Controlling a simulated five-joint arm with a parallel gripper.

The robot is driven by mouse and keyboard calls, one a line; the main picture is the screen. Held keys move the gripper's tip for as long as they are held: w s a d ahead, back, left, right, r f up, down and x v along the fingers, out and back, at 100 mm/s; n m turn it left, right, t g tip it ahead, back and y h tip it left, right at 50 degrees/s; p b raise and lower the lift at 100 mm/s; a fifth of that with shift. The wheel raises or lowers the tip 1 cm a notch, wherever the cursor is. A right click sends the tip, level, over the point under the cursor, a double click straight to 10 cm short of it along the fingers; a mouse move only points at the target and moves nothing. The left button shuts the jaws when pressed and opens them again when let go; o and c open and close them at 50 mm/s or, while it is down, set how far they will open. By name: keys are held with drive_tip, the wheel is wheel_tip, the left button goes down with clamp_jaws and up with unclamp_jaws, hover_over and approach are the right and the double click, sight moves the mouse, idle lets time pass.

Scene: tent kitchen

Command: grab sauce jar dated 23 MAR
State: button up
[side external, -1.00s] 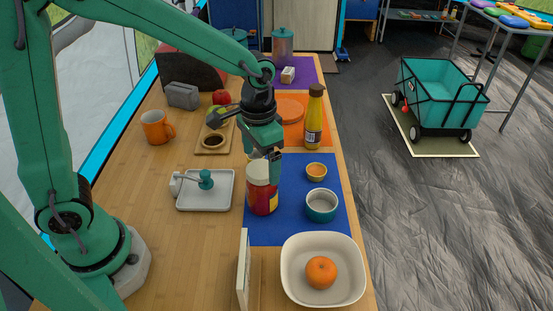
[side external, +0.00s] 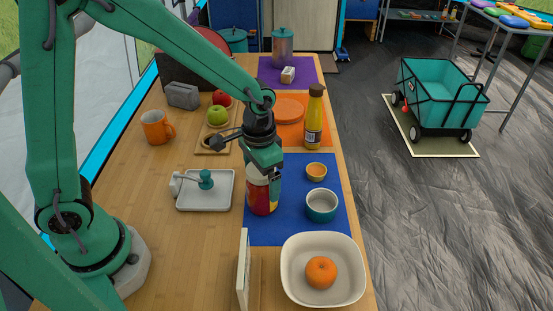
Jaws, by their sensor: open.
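A jar (side external: 262,198) with a red and yellow label and a pale upper part stands upright on the blue mat (side external: 290,229), near its left edge. No date can be read on it from this view. My gripper (side external: 266,178) points down at the top of this jar, with its fingers overlapping the jar's upper part in the picture. The jaws are open. I cannot tell whether the fingers touch the jar. A tall yellow bottle (side external: 314,122) with a dark cap stands behind, on the orange mat.
A teal bowl (side external: 321,206) and a small orange cup (side external: 316,172) stand right of the jar. A white bowl with an orange (side external: 321,272) and an upright board (side external: 243,270) are nearer. A grey tray (side external: 205,203) lies left. An orange mug (side external: 157,127) stands farther left.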

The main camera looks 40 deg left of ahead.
drive_tip(key=c, duration=2)
drive_tip(key=shift+r, duration=0.15)
drive_tip(key=shift+r, duration=4.95)
